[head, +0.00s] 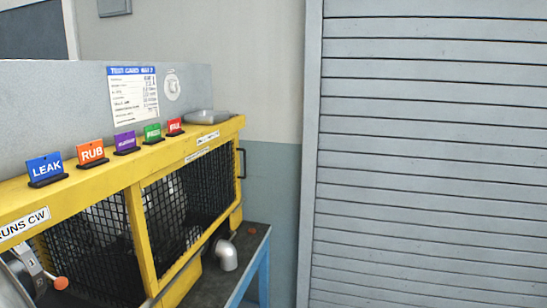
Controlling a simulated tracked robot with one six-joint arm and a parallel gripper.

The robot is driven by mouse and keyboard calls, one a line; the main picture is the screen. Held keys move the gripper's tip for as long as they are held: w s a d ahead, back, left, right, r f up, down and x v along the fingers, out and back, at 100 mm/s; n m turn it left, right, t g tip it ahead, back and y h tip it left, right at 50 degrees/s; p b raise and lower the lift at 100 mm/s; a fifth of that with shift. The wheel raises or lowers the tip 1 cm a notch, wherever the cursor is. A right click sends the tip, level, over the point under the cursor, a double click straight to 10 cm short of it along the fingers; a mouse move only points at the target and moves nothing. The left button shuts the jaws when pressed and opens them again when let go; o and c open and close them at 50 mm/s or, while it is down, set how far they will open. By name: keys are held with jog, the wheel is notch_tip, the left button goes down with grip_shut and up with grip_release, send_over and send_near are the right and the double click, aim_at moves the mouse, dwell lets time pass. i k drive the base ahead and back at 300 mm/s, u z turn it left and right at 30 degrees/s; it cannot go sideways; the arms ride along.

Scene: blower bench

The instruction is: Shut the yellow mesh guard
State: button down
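The yellow mesh guard (142,240) is a yellow frame with black wire mesh, at the left of the head view. Dark mesh (208,190) shows at its right end and more mesh (95,255) at its left. A dark handle (242,163) is at the far right end. I cannot tell from this view whether the guard stands open or shut. Pale round parts show dimly behind the mesh. The left end of the guard runs out of the picture. My gripper is not in view.
Signs stand along the yellow top, from LEAK (45,169) and RUB (92,152) to a red one (175,126). A grey pipe elbow (226,254) lies on the bench (246,240). An orange-knobbed lever (60,283) is at lower left. A grey shutter (430,150) fills the right.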

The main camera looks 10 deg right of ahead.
aim_at(155, 286)
jog(key=z, duration=0.1)
jog(key=i, duration=1.55)
jog(key=u, duration=0.45)
